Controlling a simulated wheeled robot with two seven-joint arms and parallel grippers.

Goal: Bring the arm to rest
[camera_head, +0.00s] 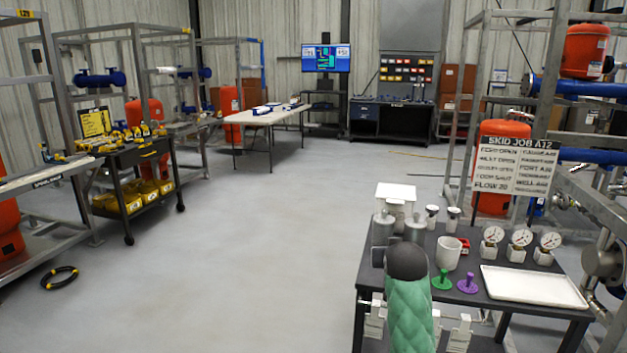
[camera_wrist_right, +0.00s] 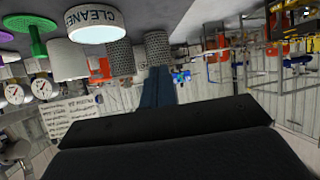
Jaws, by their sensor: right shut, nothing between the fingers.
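My right arm, with a green padded sleeve and a dark rounded end (camera_head: 407,262), reaches up from the bottom of the head view, in front of the black table (camera_head: 540,311). My right gripper's fingers are hidden behind it in that view. In the right wrist view, which is upside down, the right gripper (camera_wrist_right: 159,78) shows dark blue fingers shut together with nothing held. My left arm and gripper are in neither view.
The black table holds a white tray (camera_head: 535,287), a white cup (camera_head: 448,253), grey cylinders, a green piece (camera_head: 442,280), a purple piece (camera_head: 468,282) and dial gauges (camera_head: 521,239). A sign (camera_head: 517,158) stands behind. Open floor (camera_head: 250,240) lies left. A black cart (camera_head: 141,167) is farther off.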

